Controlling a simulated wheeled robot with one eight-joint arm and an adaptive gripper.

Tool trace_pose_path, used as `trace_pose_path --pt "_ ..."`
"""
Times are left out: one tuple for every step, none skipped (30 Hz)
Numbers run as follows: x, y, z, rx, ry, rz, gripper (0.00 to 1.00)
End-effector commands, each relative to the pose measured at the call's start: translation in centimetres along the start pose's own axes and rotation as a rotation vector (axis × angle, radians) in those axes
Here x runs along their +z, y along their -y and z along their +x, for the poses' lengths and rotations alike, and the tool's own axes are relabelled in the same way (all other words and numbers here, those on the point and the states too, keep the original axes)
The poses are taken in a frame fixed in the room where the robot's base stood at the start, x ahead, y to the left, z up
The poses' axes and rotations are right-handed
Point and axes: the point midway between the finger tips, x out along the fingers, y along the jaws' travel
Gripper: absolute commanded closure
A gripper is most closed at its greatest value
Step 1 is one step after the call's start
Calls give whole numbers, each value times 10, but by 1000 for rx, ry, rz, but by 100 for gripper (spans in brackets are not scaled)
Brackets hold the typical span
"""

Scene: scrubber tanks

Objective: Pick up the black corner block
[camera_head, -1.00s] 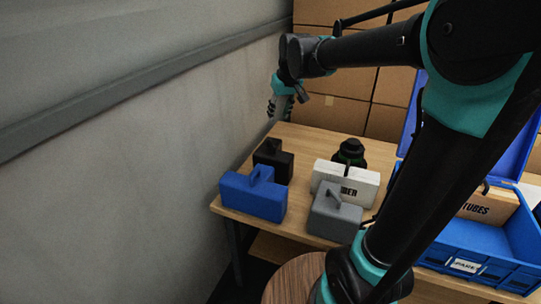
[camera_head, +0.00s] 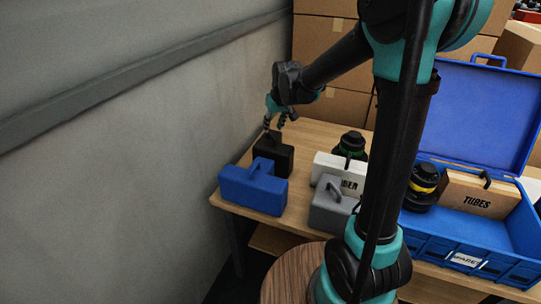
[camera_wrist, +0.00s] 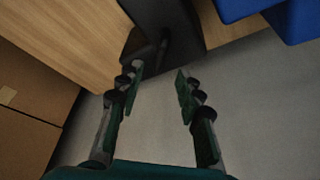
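The black corner block (camera_head: 273,157) stands on the wooden table near the wall, behind the blue block (camera_head: 253,188). My gripper (camera_head: 278,124) is just above and behind it, fingers pointing down. In the wrist view the black block (camera_wrist: 172,30) is at the top, with its handle partly between and beyond the fingertips. My gripper (camera_wrist: 156,80) is open there, with a clear gap between its fingers and nothing held. Whether a finger touches the block I cannot tell.
A white block (camera_head: 338,172), a grey block (camera_head: 333,205) and a dark round-topped item (camera_head: 351,146) stand to the right. An open blue crate (camera_head: 430,246) holds a box marked TUBES (camera_head: 478,193). The wall (camera_head: 130,200) is close on the left; cardboard boxes (camera_head: 335,105) stand behind.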

Motion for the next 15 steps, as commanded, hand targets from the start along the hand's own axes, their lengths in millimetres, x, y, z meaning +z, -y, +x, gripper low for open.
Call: trace_pose_path --pt "0 0 3 0 0 0 64" --pt "0 0 5 0 0 0 64" --pt "1 0 9 0 0 0 64" --pt "1 0 13 0 0 0 64" --pt "2 0 18 0 0 0 64" --pt "2 0 24 0 0 0 64" --pt "3 0 28 0 0 0 64" --pt "3 0 32 0 0 0 64" --pt "3 0 37 0 0 0 64" --pt "3 0 40 0 0 0 64" --pt "3 0 43 0 0 0 64" --pt "3 0 46 0 0 0 64" --pt "3 0 48 0 0 0 64" --pt "3 0 50 0 0 0 64" --pt "3 0 51 0 0 0 64"
